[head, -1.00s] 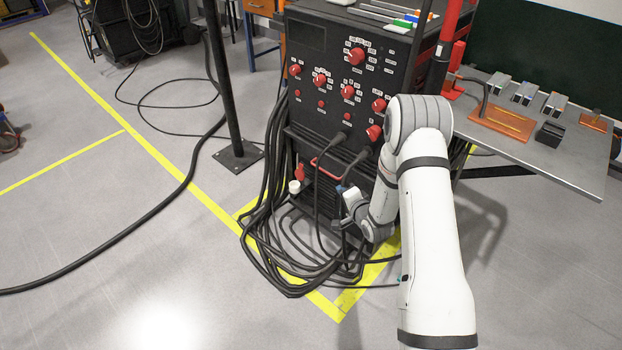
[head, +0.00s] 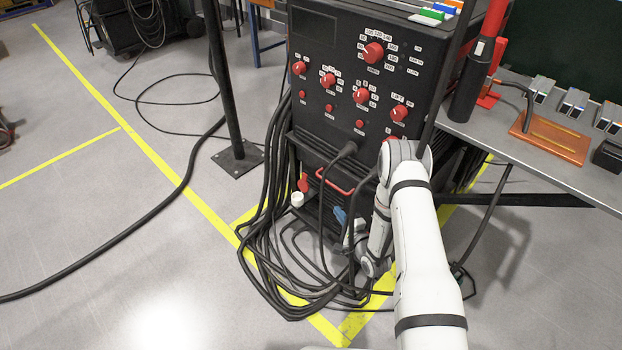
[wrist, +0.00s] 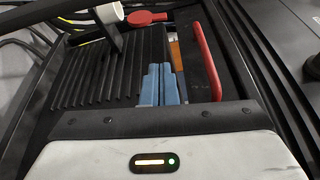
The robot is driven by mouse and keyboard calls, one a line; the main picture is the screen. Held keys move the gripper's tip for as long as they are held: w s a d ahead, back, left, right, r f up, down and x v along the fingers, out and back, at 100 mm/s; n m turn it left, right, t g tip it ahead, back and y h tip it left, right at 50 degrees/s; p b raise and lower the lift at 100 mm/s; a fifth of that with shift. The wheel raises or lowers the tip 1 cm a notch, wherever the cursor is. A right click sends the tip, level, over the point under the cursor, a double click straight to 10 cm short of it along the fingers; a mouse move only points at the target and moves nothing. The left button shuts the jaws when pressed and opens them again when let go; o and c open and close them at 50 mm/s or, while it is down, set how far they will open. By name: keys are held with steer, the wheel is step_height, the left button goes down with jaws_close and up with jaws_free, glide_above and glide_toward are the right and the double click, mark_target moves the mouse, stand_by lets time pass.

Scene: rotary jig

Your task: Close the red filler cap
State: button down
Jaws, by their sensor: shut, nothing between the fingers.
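The red filler cap (head: 303,182) sits low on the front of the black cabinet, just above a white filler neck (head: 297,199). In the wrist view the cap (wrist: 147,17) is a flat red piece beside the white neck (wrist: 109,12), at the top of the picture, and does not cover it. My gripper (head: 340,214) is low in front of the cabinet, to the right of the cap and apart from it. In the wrist view its blue fingers (wrist: 161,72) are together and empty, pointing toward the ribbed black panel.
A red bar handle (wrist: 207,62) is right of my fingers; it also shows in the head view (head: 335,180). Thick black cables (head: 270,255) hang and coil around the cabinet's left and front. A grey table (head: 560,165) stands at right.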

mark_target(304, 182)
steer(key=b+x, duration=0.3)
steer(key=x, duration=1.5)
steer(key=shift+a+f+b, duration=0.15)
steer(key=shift+a+b, duration=0.15)
steer(key=shift+a, duration=0.25)
steer(key=shift+w, duration=0.1)
